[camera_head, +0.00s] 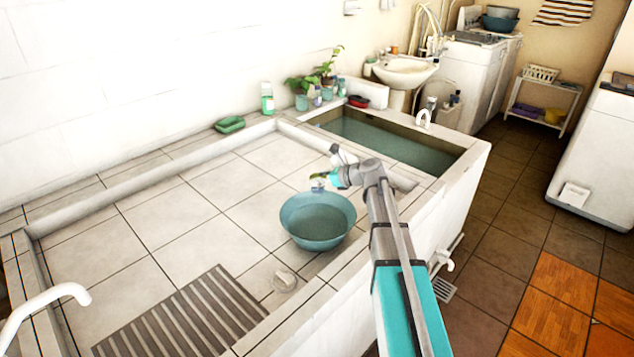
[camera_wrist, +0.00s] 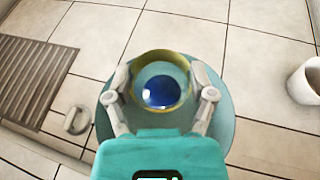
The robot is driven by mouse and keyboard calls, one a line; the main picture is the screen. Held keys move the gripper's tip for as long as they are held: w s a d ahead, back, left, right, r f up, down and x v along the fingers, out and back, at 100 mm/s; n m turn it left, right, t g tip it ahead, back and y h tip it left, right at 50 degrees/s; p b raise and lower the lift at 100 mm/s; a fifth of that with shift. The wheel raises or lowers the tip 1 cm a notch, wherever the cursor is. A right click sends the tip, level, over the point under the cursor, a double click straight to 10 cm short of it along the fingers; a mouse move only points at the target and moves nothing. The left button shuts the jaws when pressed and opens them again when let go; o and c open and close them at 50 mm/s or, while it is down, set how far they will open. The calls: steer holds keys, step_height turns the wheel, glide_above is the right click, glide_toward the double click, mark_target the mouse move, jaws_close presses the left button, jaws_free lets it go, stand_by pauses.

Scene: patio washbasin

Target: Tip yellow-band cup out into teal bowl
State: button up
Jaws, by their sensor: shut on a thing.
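The yellow-band cup (camera_wrist: 161,58) is between the two fingers of my gripper (camera_wrist: 161,92) in the wrist view, its open mouth facing the camera. Something dark blue and shiny shows inside it. The cup looks roughly upright. The teal bowl (camera_wrist: 215,134) lies behind and below the cup in that view, partly hidden by the cup and gripper. In the head view the teal bowl (camera_head: 318,222) sits on the tiled basin floor and its visible inside looks empty. My gripper (camera_head: 322,182) holds the cup (camera_head: 317,185) just above its far rim; the cup is small there.
A white cup (camera_wrist: 306,82) stands to the right in the wrist view. A ribbed panel (camera_head: 185,318) and a round drain cover (camera_head: 285,281) lie near the bowl. A water-filled trough (camera_head: 390,137) is behind my arm. The left tiles are clear.

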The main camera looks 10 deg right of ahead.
mark_target(319, 190)
steer(key=shift+f+h+p, duration=0.1)
steer(key=shift+h+p, duration=0.2)
stand_by(0.4)
steer(key=shift+f+g+h+p, duration=0.5)
steer(key=shift+h+p, duration=0.1)
steer(key=shift+h, duration=0.1)
steer(key=shift+f+n+g+h+p, duration=0.3)
steer(key=shift+f+g+h+p, duration=0.5)
steer(key=shift+f+h, duration=0.5)
steer(key=shift+f+g+h+p, duration=0.25)
steer(key=shift+g+h+p, duration=0.05)
steer(key=shift+h, duration=0.35)
steer(key=shift+f+g+h+p, duration=0.25)
steer(key=shift+g+h+p, duration=0.05)
steer(key=shift+h, duration=0.35)
steer(key=shift+s+f+n+g+h+b, duration=0.1)
steer(key=shift+f+n+g+h+b, duration=0.15)
steer(key=shift+f+g+h+b, duration=0.75)
steer(key=shift+w+f+n+g+h+p, duration=0.15)
steer(key=shift+n+g+h, duration=0.1)
steer(key=shift+h, duration=1.5)
steer(key=shift+s+f+n+g+h+b, duration=0.2)
steer(key=shift+f+g+h+b, duration=0.45)
steer(key=shift+h, duration=0.7)
steer(key=shift+f+h+b, duration=0.1)
steer(key=shift+h+b, duration=0.3)
steer(key=shift+g+h+b, duration=0.4)
steer(key=shift+h, duration=0.2)
